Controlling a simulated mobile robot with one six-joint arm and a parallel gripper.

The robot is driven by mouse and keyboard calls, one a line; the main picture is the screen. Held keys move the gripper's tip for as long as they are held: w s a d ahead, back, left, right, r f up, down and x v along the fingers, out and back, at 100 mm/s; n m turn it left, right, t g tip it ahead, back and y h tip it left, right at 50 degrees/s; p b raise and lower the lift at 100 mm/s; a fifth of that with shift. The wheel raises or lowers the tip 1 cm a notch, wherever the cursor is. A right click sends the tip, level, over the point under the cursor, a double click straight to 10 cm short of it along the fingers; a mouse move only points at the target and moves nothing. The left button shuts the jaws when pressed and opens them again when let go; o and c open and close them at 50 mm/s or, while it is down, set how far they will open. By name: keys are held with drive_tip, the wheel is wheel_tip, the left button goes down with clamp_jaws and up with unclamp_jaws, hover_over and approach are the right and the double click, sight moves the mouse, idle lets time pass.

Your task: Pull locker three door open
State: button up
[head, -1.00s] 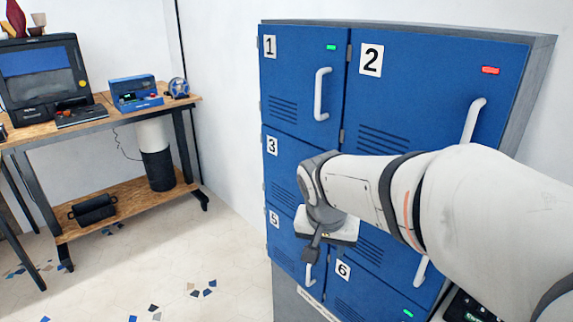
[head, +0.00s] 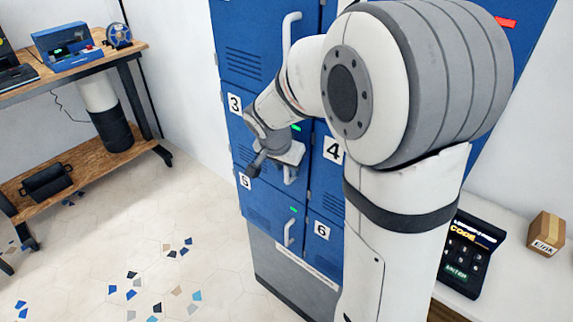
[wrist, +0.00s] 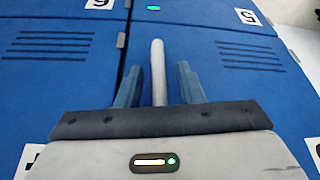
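The locker three door (head: 240,138) is a blue panel with a white "3" label and a green light; it looks shut, flush with its neighbours. Its white bar handle (wrist: 158,72) stands between the two fingers of my gripper (wrist: 157,80) in the wrist view. The fingers are apart, with a gap on each side of the handle. In the head view, the lower part of the handle (head: 290,174) shows below my gripper, which is in front of the door. My wrist hides the upper handle and the fingertips there.
Locker five (head: 270,205) is below, locker six (head: 320,235) lower right, and locker four (head: 325,175) to the right. A keypad (head: 468,255) and a small box (head: 546,232) are at the right. A workbench (head: 85,160) stands at the left. The floor before the lockers is open.

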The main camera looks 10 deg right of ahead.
drive_tip(key=shift+w+d+f, duration=0.1)
drive_tip(key=shift+f, duration=0.25)
drive_tip(key=shift+c, duration=0.5)
clamp_jaws()
